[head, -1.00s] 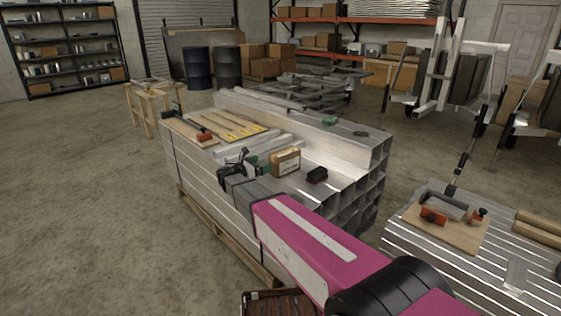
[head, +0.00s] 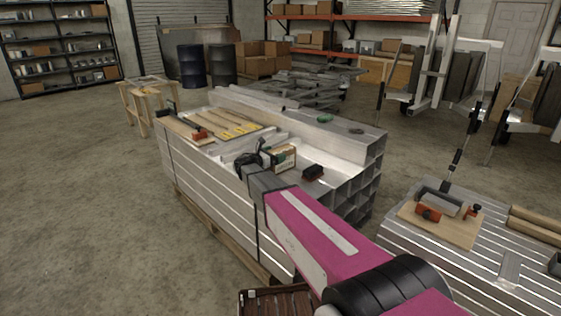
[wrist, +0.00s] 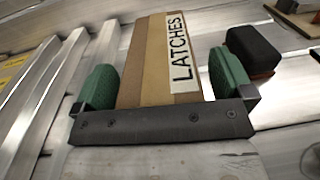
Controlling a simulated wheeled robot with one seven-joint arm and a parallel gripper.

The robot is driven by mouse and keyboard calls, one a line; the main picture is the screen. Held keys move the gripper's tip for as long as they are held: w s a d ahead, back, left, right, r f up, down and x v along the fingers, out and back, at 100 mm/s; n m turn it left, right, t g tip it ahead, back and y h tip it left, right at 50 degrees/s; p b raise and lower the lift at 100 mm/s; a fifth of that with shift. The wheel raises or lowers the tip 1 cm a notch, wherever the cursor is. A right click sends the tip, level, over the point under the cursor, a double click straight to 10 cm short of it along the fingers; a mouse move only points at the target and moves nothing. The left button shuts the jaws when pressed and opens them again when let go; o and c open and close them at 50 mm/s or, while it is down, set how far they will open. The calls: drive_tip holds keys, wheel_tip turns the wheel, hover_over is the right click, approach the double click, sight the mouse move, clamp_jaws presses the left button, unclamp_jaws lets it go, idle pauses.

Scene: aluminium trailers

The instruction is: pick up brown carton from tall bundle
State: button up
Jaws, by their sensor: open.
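The brown carton (head: 283,158) stands on the tall bundle of aluminium tubes (head: 205,172). In the wrist view the carton (wrist: 146,62) has a white label reading LATCHES and lies between the two green fingertips of my gripper (wrist: 160,82). The gripper is open, with one finger on each side of the carton. A gap shows at the left finger and a narrower one at the right. In the head view my gripper (head: 262,158) is at the carton's left side, and its far finger is partly hidden.
A black and red block (head: 313,173) sits on the bundle just right of the carton; it also shows in the wrist view (wrist: 252,50). A board with yellow-marked strips (head: 222,123) lies behind. A lower bundle (head: 410,235) with a clamped board stands at right.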

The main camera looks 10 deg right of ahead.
drive_tip(key=c, duration=1.3)
